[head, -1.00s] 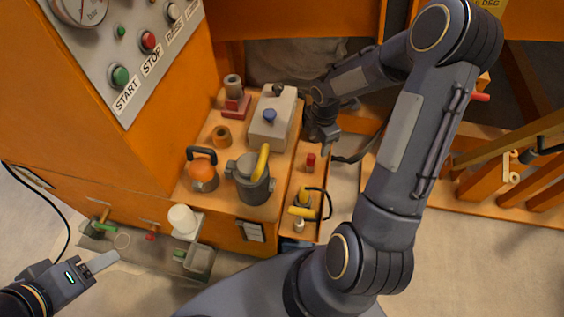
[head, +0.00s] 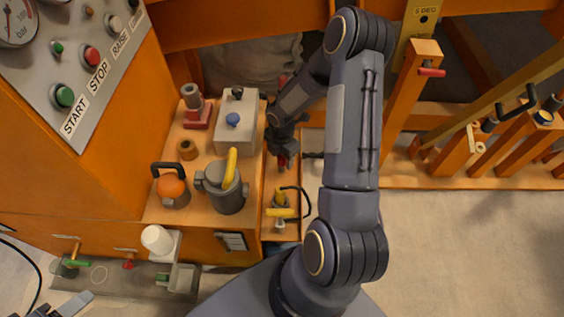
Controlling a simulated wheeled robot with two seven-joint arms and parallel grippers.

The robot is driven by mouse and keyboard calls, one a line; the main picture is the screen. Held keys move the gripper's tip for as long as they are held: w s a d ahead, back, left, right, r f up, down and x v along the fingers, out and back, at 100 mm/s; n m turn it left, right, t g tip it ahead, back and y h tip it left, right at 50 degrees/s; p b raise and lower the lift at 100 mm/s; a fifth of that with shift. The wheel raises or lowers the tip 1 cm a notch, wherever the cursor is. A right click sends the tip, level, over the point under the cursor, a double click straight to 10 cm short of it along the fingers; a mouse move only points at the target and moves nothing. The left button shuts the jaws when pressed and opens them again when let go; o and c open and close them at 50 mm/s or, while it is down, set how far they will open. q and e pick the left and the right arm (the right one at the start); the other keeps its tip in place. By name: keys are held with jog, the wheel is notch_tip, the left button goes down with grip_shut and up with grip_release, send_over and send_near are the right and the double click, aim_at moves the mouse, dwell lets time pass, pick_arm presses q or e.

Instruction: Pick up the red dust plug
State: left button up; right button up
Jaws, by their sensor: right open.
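The small red dust plug (head: 282,162) is in the narrow orange tray (head: 268,190) at the right of the bench top, partly covered by my gripper. My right gripper (head: 283,155) points down over the plug from the far side. It is open, with its fingers at or just above the plug; I cannot tell whether they touch it. My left gripper (head: 72,306) shows only in part at the lower left corner, far from the plug, and its jaws are not clear.
The same tray holds a yellow-handled tool (head: 281,212) with a black loop. Left of it stand a grey pot with a yellow handle (head: 225,190), an orange lidded pot (head: 172,187) and a grey box (head: 226,125). A control panel (head: 75,60) rises at the left.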

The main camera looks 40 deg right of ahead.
jog(key=shift+c, duration=0.2)
jog(key=c, duration=1)
jog(key=shift+r, duration=0.15)
